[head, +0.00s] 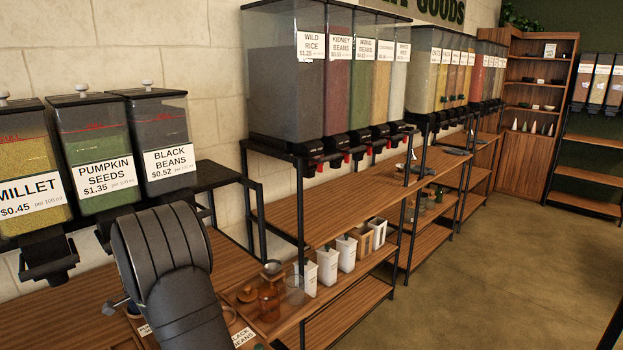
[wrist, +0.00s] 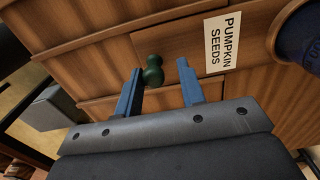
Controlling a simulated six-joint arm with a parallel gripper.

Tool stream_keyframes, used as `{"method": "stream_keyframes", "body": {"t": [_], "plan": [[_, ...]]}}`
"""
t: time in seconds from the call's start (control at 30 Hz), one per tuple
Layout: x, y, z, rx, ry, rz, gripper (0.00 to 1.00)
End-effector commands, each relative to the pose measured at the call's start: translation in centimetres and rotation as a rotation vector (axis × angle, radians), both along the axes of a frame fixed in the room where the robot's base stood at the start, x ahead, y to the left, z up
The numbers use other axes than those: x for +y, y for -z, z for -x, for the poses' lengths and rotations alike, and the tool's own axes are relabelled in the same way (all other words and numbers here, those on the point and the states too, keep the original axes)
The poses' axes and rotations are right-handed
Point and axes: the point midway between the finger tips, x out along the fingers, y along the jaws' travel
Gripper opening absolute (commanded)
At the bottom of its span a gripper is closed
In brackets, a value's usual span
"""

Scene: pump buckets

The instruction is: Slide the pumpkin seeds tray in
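The pumpkin seeds tray is a wooden front with a white "PUMPKIN SEEDS" label (wrist: 222,42) in the wrist view. Bare wood of the tray (wrist: 185,40) shows beside the label. A dark green knob (wrist: 153,70) is on it. My gripper (wrist: 160,66) is open, its two blue fingers apart, with the knob between their tips, closer to the left finger. I cannot tell whether that finger touches it. How far the tray is out is unclear. In the head view my dark arm hides the gripper and this tray.
The pumpkin seeds dispenser (head: 97,155) stands between the millet (head: 30,170) and black beans (head: 160,140) dispensers. A black beans label (head: 243,338) and a brown glass bottle (head: 269,302) are right of my arm. A dark blue round object (wrist: 303,38) is near the right finger.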

Motion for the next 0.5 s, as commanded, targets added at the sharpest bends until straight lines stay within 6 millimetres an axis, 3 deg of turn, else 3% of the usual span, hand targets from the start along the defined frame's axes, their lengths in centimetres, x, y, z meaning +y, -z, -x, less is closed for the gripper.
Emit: {"method": "stream_keyframes", "body": {"t": [0.5], "plan": [[0.06,-0.06,-0.06,-0.004,0.0,-0.004,0.32]]}}
